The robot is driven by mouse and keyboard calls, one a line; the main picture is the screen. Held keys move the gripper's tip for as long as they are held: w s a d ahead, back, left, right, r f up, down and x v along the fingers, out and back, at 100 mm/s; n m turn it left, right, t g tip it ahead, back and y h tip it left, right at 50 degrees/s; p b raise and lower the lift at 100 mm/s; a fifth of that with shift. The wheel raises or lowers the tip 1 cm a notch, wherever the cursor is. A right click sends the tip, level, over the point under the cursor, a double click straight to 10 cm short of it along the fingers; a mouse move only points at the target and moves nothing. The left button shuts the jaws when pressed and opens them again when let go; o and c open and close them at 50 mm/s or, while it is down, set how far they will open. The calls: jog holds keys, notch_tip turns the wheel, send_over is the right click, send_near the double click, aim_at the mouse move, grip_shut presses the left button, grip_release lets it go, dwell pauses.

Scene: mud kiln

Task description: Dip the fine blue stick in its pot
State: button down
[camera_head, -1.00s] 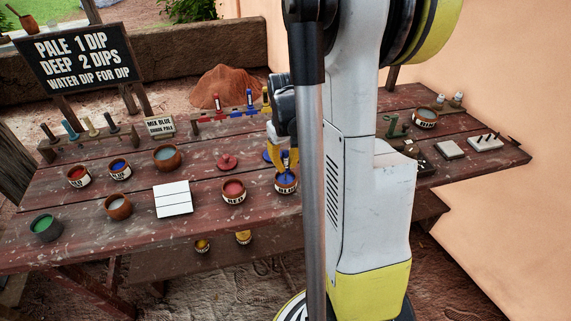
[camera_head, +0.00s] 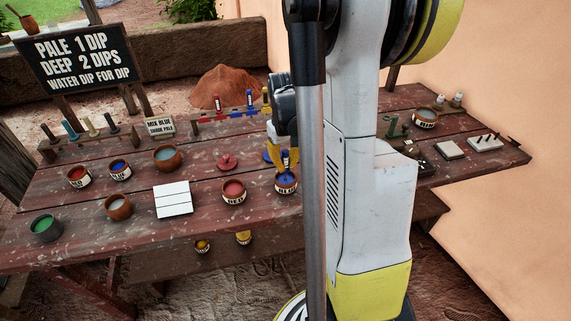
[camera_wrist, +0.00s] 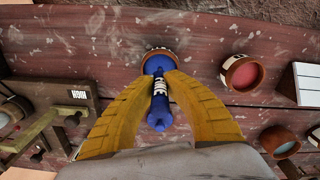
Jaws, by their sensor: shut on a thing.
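My gripper (camera_head: 287,162) has yellow fingers and is shut on a blue stick (camera_wrist: 159,104) with a white label in the wrist view. The stick points toward a brown pot (camera_head: 286,188) of blue paint on the near side of the table. In the wrist view, the stick's far end overlaps the mouth of this pot (camera_wrist: 158,53). I cannot tell how deep the tip is, as it is hidden. In the head view, the fingers are just above the pot's mouth.
A pot of red paint (camera_head: 233,192) stands left of the blue one, with a white tile (camera_head: 173,199) beyond it. A second blue pot (camera_head: 120,170) stands farther left. A rack (camera_head: 233,115) with other sticks is behind. A sign (camera_head: 82,60) stands at the back left.

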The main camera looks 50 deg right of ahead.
aim_at(285, 151)
jog(key=shift+r+p, duration=2.4)
jog(key=shift+r, duration=1)
